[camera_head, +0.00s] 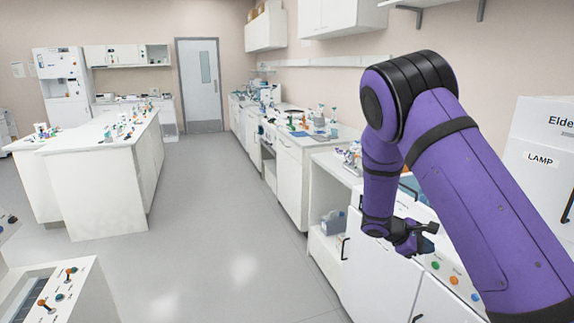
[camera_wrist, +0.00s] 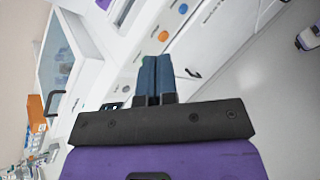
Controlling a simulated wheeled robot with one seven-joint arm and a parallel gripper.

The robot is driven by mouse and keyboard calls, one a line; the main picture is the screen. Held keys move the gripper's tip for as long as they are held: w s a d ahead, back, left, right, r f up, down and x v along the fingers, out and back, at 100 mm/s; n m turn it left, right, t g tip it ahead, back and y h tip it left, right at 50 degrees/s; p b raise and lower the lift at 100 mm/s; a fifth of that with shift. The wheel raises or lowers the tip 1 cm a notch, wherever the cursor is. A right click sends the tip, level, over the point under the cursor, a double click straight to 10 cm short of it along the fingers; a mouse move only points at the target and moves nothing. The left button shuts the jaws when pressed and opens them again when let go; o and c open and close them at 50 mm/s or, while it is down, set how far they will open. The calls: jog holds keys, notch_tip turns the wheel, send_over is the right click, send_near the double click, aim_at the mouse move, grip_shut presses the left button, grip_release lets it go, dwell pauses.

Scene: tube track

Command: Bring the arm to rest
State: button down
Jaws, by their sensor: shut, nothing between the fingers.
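My purple arm reaches in from the right in the head view and bends down at a black elbow. My gripper (camera_head: 428,229) hangs at its lower end, in front of a white cabinet with coloured buttons. In the wrist view my gripper (camera_wrist: 155,68) shows two dark blue fingers side by side, shut with nothing between them. The fingers point toward the panel with the blue, orange and green buttons. I cannot tell how far the fingertips are from that panel.
A counter with bottles (camera_head: 310,140) runs along the right wall. A white island bench (camera_head: 95,140) stands at the left. Open grey floor (camera_head: 225,220) lies between them, leading to a door (camera_head: 201,85).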

jog(key=s+r+m+y, duration=0.45)
jog(key=s+r, duration=0.35)
jog(key=r, duration=0.4)
jog(key=s+a+r+m+t+y, duration=0.3)
jog(key=s+r, duration=0.5)
jog(key=s, duration=0.5)
jog(key=s+a+r+m+t+y, duration=0.2)
jog(key=s+a+r+m+y, duration=0.2)
jog(key=s+r, duration=0.5)
jog(key=s+a, duration=0.1)
jog(key=s, duration=0.3)
jog(key=shift+s+a+t, duration=0.3)
jog(key=shift+t, duration=0.1)
